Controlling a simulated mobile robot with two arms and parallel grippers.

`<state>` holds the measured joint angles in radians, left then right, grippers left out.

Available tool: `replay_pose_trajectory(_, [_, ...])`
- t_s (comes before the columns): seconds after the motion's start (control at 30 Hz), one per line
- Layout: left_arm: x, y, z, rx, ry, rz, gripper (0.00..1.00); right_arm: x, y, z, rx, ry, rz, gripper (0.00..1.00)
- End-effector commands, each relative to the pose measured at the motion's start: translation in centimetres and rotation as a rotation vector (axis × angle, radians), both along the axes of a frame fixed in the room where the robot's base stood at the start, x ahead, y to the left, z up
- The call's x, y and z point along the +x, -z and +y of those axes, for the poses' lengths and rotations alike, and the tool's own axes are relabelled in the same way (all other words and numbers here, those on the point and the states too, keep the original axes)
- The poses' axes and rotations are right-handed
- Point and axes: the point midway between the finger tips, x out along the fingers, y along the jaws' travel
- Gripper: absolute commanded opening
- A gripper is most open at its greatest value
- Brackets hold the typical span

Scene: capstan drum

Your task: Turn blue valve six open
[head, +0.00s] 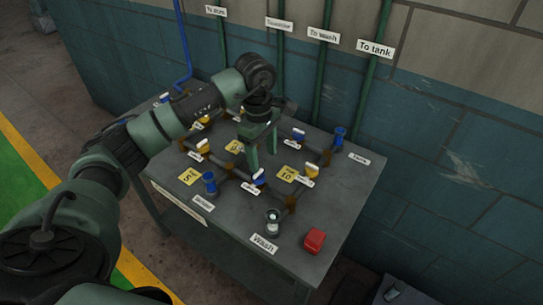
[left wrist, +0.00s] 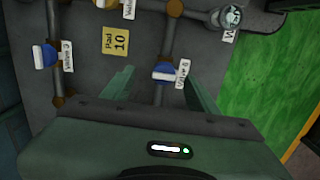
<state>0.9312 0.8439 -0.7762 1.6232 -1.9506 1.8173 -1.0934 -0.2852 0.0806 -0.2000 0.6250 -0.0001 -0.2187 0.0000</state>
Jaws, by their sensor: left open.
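A blue valve handle (head: 259,180) with a small white tag sits on brown pipework on the grey table, left of the yellow Pad 10 label. It also shows in the left wrist view (left wrist: 165,70); its tag seems to read Valve 6, but the digit is blurred. My left gripper (head: 262,152) is open and empty, pointing down above the table. In the left wrist view the blue handle appears between its fingers (left wrist: 160,88), a little beyond the tips. I see no contact. My right gripper is not in view.
Another blue valve (head: 299,133) sits further back. A yellow valve (head: 309,172), a Wash gauge (head: 272,215) and a red box (head: 314,240) stand to the right and front. Pipes climb the wall behind the grey table (head: 345,190).

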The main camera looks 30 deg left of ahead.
Motion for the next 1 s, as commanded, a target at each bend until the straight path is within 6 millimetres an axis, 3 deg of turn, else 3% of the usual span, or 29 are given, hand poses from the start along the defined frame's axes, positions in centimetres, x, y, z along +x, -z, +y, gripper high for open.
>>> replay_pose_trajectory(0.1, [-0.2, -0.1, 1.6, 0.049, -0.005, 0.017, 0.59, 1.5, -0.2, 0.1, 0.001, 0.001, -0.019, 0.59])
replay_pose_trajectory(0.17, [-0.3, 0.4, 1.6, 0.051, -0.005, 0.022, 0.59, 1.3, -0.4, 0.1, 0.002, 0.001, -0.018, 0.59])
replay_pose_trajectory(0.4, [-0.4, 4.1, 1.4, 0.046, -0.004, 0.022, 0.59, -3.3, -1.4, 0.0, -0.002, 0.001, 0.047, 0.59])
replay_pose_trajectory(0.5, [-0.4, 5.6, 1.4, 0.046, -0.005, 0.021, 0.59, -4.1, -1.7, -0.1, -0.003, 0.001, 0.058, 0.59])
replay_pose_trajectory(0.63, [-0.4, 6.9, 1.4, 0.045, -0.004, 0.019, 0.59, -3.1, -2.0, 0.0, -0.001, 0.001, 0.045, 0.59])
replay_pose_trajectory(0.8, [-0.3, 7.4, 1.4, 0.045, -0.003, 0.016, 0.59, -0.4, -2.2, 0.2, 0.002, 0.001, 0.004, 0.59])
replay_pose_trajectory(0.97, [-0.3, 7.4, 1.4, 0.045, -0.004, 0.016, 0.59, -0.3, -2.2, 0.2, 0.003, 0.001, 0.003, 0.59])
replay_pose_trajectory(1.0, [-0.3, 7.4, 1.4, 0.045, -0.004, 0.016, 0.51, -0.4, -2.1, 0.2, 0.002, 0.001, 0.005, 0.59])
